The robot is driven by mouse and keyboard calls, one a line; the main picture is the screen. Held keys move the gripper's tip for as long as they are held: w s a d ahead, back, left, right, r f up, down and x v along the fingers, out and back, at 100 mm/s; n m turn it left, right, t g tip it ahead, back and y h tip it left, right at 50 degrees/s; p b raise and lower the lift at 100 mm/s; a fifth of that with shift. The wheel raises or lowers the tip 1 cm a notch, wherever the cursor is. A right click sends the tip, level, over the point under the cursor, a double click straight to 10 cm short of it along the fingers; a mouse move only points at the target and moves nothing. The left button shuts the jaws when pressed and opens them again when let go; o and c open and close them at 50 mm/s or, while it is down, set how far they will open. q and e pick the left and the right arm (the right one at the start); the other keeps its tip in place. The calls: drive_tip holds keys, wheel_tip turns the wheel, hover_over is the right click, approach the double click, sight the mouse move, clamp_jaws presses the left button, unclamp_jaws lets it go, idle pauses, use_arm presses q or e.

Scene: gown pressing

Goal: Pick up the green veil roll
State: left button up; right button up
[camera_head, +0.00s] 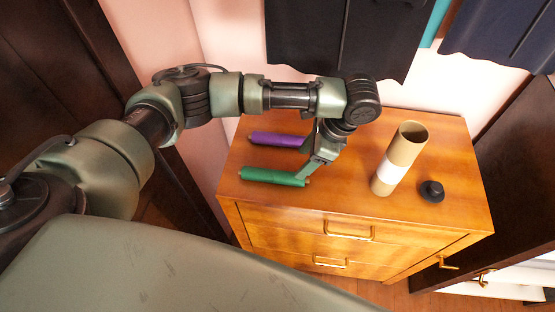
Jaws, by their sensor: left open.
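The green veil roll (272,177) lies on its side on top of the wooden dresser, near the front left edge. My left gripper (308,172) is open and reaches down at the right end of the green roll. Its fingers are small and partly hidden, so I cannot tell whether they touch the roll. A purple roll (277,140) lies behind the green one, its right end close to my left wrist. My right gripper is not in view.
A brown cardboard tube with a white band (398,160) stands upright on the dresser (340,205), right of the gripper. A small black knob-like object (432,191) is beside it. Dark garments (345,40) hang behind. The dresser's front middle is clear.

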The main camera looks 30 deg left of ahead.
sight(293, 176)
use_arm(q)
drive_tip(key=shift+s+a+f+p, duration=0.2)
drive_tip(key=shift+s+f+p, duration=0.6)
drive_tip(key=shift+s+f, duration=0.45)
drive_tip(key=f, duration=0.1)
drive_tip(key=a, duration=0.1)
drive_tip(key=f, duration=0.1)
drive_tip(key=shift+w+a+f+p, duration=0.15)
drive_tip(key=shift+a+f+p, duration=0.1)
drive_tip(key=shift+f+p, duration=0.1)
drive_tip(key=shift+f, duration=0.45)
clamp_jaws()
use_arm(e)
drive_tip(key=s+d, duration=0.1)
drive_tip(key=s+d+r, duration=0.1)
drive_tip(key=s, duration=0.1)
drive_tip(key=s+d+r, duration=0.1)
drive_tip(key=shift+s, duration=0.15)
